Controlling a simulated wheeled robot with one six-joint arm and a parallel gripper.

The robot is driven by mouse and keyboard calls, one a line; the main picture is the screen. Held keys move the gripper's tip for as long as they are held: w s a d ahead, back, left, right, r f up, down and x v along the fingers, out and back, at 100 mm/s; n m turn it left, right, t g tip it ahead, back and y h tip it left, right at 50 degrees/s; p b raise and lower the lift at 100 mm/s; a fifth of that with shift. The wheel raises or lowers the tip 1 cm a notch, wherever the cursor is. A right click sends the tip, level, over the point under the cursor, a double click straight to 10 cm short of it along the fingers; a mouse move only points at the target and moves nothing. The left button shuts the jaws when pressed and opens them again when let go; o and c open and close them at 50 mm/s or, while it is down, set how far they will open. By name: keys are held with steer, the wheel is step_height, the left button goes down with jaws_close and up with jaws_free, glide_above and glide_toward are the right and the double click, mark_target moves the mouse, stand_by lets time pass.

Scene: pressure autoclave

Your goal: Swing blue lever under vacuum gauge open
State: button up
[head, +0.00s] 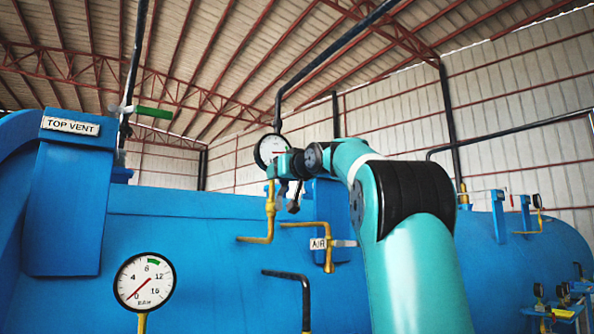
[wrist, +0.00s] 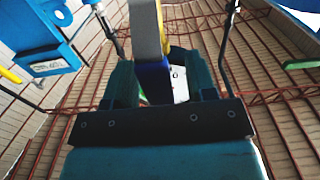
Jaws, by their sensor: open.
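The vacuum gauge is probably the round white dial (head: 270,149) in the head view, just left of my wrist, above a yellow pipe (head: 270,212). My gripper (head: 283,167) is beside and partly in front of it. In the wrist view my gripper (wrist: 160,72) is open, with one teal finger on each side of a blue bar (wrist: 153,82), likely the lever. A pale piece (wrist: 145,28) continues above the bar. I cannot tell whether the fingers touch the bar. In the head view the lever is not clearly seen; my gripper may hide it.
The blue autoclave (head: 190,260) fills the lower head view. An AIR label (head: 318,244) and its valve are below my wrist. A green-handled lever (head: 152,116) is at upper left, and a BAR gauge (head: 145,282) at lower left. A dark pipe (head: 330,50) runs above the dial.

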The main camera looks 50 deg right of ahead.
steer(key=b+v, duration=0.4)
steer(key=v, duration=1.2)
steer(key=shift+s+a, duration=0.15)
steer(key=shift+s, duration=0.15)
